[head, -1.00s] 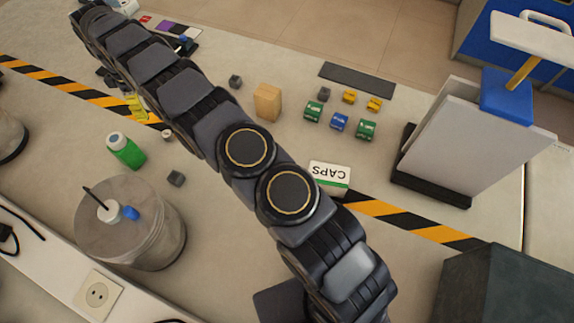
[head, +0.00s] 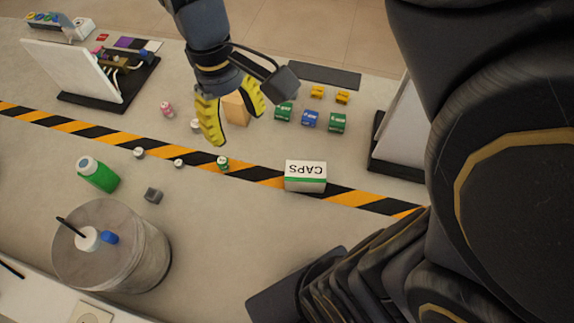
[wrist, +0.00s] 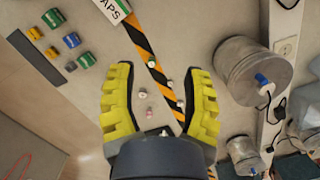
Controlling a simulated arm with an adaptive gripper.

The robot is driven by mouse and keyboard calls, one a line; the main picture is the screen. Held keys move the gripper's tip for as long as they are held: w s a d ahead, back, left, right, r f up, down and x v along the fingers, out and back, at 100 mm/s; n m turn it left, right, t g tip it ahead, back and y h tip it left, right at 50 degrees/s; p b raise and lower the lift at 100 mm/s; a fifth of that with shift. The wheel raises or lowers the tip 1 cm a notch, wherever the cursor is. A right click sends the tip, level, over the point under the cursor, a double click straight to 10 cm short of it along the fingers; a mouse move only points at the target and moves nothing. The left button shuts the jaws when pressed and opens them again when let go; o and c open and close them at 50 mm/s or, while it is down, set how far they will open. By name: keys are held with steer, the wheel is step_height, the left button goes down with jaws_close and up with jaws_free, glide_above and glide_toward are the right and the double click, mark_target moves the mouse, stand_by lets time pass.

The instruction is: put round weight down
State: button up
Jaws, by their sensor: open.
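My gripper (head: 240,128) has yellow ribbed fingers spread apart over the back middle of the table, with nothing between them. It also shows open in the wrist view (wrist: 161,68). Several small round pieces lie on the table; I cannot tell which is the round weight. One pale piece (head: 195,125) stands just left of the near finger. Two more, a left one (head: 138,152) and a right one (head: 178,163), are by the striped tape. In the wrist view a pale round piece (wrist: 143,92) lies below the space between the fingers.
A green bottle (head: 98,174), a dark cube (head: 153,195) and a large metal cylinder (head: 150,255) are at the left.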

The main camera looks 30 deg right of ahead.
steer(key=s+d+f+m, duration=0.1)
steer(key=s+d+m, duration=0.1)
steer(key=s, duration=1)
steer(key=shift+s+f+m, duration=0.3)
steer(key=shift+f+m, duration=0.05)
steer(key=shift+m, duration=0.25)
steer(key=shift+a, duration=0.15)
